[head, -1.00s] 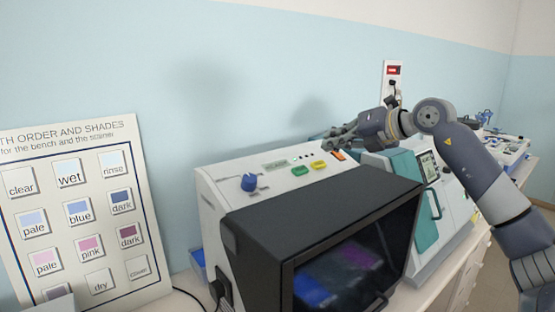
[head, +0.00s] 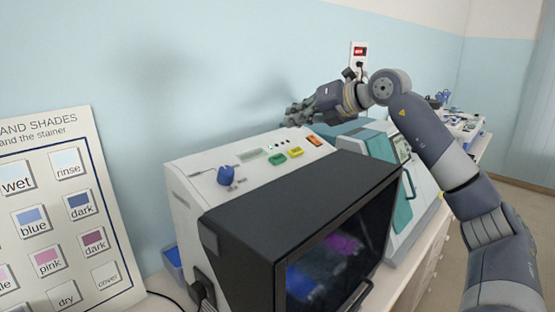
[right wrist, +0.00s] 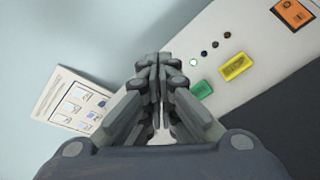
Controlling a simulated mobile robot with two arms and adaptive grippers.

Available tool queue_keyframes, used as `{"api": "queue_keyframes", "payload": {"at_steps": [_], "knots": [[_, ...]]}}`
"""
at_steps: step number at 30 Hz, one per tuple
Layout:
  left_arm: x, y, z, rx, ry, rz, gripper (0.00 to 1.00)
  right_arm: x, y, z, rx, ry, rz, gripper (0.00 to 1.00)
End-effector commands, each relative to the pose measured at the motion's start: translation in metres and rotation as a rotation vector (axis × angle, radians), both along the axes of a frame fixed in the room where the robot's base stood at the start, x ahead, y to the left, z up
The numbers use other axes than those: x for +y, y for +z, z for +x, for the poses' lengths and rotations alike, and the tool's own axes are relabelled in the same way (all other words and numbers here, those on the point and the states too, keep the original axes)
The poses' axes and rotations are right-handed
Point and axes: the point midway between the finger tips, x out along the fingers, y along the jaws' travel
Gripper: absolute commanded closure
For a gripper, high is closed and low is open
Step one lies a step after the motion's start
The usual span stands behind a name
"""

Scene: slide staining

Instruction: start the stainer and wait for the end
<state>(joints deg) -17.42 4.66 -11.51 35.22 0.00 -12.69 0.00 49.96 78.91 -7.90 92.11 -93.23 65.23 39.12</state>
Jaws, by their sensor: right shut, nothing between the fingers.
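The stainer (head: 182,185) is a white machine with a black hood (head: 300,205) and a dark front window. Blue and magenta patches show dimly through the window. On its top panel are a blue knob (head: 226,175), a green button (head: 277,159), a yellow button (head: 296,152) and an orange switch (head: 314,140). In the right wrist view, one small light (right wrist: 193,62) of the row is bright and the others look dark. My right gripper (head: 290,115) is shut and empty, above the panel's back edge, apart from the buttons (right wrist: 202,90). My left gripper is not in view.
A shade chart (head: 60,205) leans at the left. A grey-and-teal machine (head: 405,205) stands right of the stainer, below my right arm. A wall socket with a red switch (head: 359,51) is behind. More equipment (head: 460,120) stands farther along the bench.

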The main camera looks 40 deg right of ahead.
Motion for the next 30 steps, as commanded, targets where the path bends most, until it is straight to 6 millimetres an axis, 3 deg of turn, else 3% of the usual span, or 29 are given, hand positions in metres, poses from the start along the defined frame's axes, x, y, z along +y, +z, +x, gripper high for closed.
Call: {"api": "queue_keyframes", "payload": {"at_steps": [6, 18, 30], "knots": [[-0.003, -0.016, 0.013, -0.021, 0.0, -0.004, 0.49, 0.001, -0.027, 0.009, 0.001, 0.002, 0.002, 1.0], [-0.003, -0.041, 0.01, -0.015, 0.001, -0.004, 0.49, 0.002, -0.072, 0.028, 0.001, 0.0, 0.001, 1.0], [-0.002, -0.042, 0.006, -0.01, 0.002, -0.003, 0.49, 0.003, -0.076, 0.03, 0.0, 0.0, 0.0, 1.0]]}}
